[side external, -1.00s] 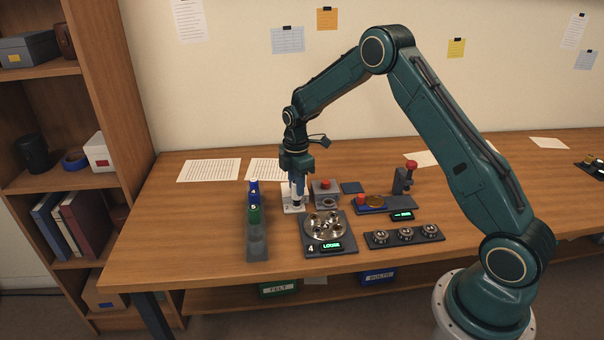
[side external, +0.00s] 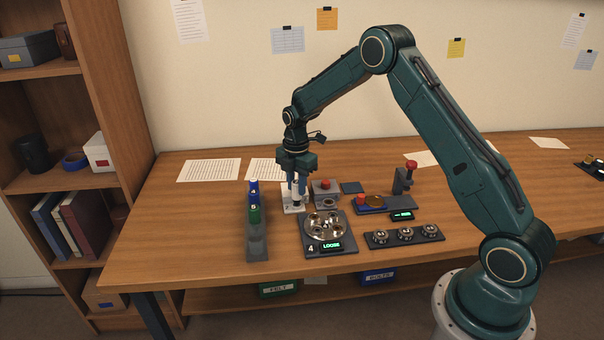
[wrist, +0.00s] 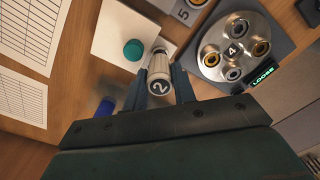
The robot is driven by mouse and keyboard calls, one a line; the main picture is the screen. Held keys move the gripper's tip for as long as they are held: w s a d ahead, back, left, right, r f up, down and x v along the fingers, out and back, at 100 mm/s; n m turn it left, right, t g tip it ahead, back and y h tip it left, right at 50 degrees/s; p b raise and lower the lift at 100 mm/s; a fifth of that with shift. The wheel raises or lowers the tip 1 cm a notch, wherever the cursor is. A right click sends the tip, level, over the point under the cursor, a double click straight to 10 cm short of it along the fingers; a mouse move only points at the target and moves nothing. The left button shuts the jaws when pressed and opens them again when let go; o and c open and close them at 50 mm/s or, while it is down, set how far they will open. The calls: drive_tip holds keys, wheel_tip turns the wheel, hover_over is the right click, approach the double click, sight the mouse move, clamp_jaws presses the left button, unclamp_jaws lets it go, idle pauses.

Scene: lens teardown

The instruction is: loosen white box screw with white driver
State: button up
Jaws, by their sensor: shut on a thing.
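My gripper (side external: 296,184) is shut on a white driver and points straight down over the white box (side external: 290,209). In the wrist view the white driver (wrist: 160,62) sits between both fingers (wrist: 158,88), its cap marked 2 facing the camera. The driver's far end overlaps the right part of the white box (wrist: 112,30). Its tip and the box screw under it are hidden, so I cannot tell whether they touch. A teal round knob (wrist: 133,49) shows beside the driver, over the white box.
Left stands a grey rack (side external: 257,243) with blue (side external: 254,188) and green (side external: 254,214) drivers. A round metal plate (side external: 325,227) by a display reading LOOSE (side external: 331,246) is close in front. A grey block with a red knob (side external: 325,185) stands right. The front table edge is clear.

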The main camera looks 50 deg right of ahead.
drive_tip(key=shift+n, duration=5.4)
drive_tip(key=shift+r, duration=0.9)
